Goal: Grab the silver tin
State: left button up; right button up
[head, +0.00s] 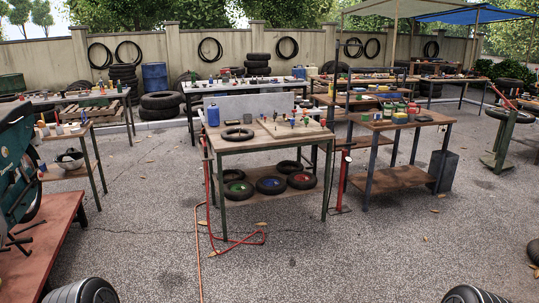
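I cannot clearly make out a silver tin from this distance. Several small tins and pots stand on the wooden workbench (380,126) right of centre, among them a yellow tin (400,118). A small pale item (366,117) stands near that bench's left end, too small to identify. More small containers stand on the left table (75,132), also too small to tell apart. Neither of my grippers is in view. Only dark rounded parts, likely of my own arms, show at the bottom edge.
A red-brown bench (45,245) stands at left. Open gravel lies in front.

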aim_at(247, 118)
jog(key=i, duration=4.15)
jog(key=z, duration=0.55)
